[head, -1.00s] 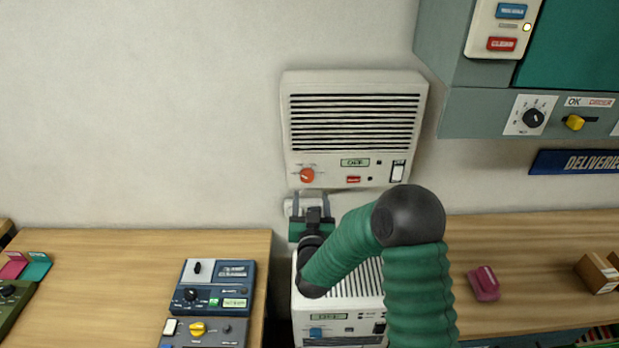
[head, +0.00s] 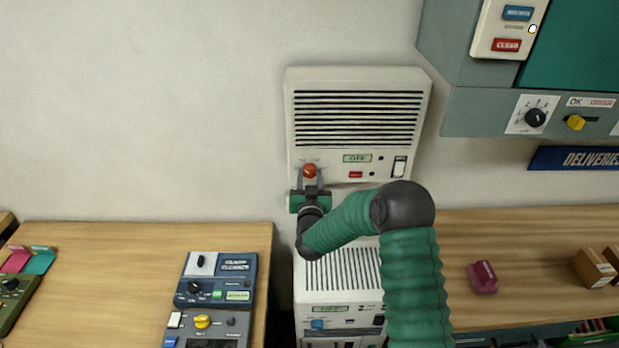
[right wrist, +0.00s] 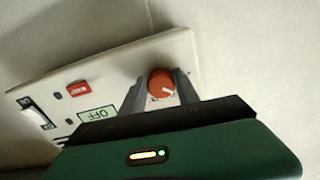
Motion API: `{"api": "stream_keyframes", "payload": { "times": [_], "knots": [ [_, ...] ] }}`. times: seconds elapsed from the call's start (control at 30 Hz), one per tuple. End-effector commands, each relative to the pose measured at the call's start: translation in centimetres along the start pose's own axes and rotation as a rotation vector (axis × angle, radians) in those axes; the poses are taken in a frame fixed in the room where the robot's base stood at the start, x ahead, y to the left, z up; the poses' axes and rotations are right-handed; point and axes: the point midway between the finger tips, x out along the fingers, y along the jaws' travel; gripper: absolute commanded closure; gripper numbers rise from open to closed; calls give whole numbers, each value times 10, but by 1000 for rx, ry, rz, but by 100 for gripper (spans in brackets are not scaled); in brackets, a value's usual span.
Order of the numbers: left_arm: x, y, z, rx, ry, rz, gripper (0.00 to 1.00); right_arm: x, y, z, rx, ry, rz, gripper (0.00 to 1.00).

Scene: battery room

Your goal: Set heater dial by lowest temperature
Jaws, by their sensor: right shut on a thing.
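The wall heater (head: 360,128) is a cream box with dark louvres, and its small display (head: 357,158) reads OFF. Its orange-red dial (head: 310,171) sits at the lower left of the front. My right gripper (head: 310,182) is at the dial with a finger on either side. In the right wrist view the gripper (right wrist: 160,90) is shut on the dial (right wrist: 161,84), whose white pointer mark shows. The display (right wrist: 97,114) reads OFF there too. My left gripper is not in view.
A second cream unit (head: 342,278) with a blue dial stands below, partly behind my right arm. Control boxes (head: 216,278) sit on the left bench. A teal cabinet (head: 480,100) hangs at upper right. A pink object (head: 482,277) lies on the right bench.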

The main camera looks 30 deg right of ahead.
Motion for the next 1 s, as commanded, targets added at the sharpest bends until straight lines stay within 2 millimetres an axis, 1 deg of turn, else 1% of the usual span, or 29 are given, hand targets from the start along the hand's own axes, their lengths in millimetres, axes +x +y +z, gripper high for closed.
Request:
{"api": "stream_keyframes", "payload": {
  "times": [0.03,0.13,0.2,0.27,0.4,0.5,0.6,0.83,0.87,1.0],
  "knots": [
    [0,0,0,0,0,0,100,0,-1,-1,0,1,-1,87],
    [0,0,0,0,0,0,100,-1,0,-1,1,1,-2,100],
    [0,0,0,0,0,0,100,-1,0,-1,3,2,-2,100],
    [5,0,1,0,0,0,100,-1,0,1,21,3,-3,100],
    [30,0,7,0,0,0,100,-1,-1,6,161,7,-3,100],
    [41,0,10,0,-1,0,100,-1,-1,4,263,7,-3,100],
    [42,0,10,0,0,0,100,-1,0,0,313,4,-1,100],
    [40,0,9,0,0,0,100,-1,0,-1,317,2,0,100],
    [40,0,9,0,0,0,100,-1,0,-2,317,2,0,62],
    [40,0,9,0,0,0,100,-1,0,-1,316,1,0,43]
  ]
}}
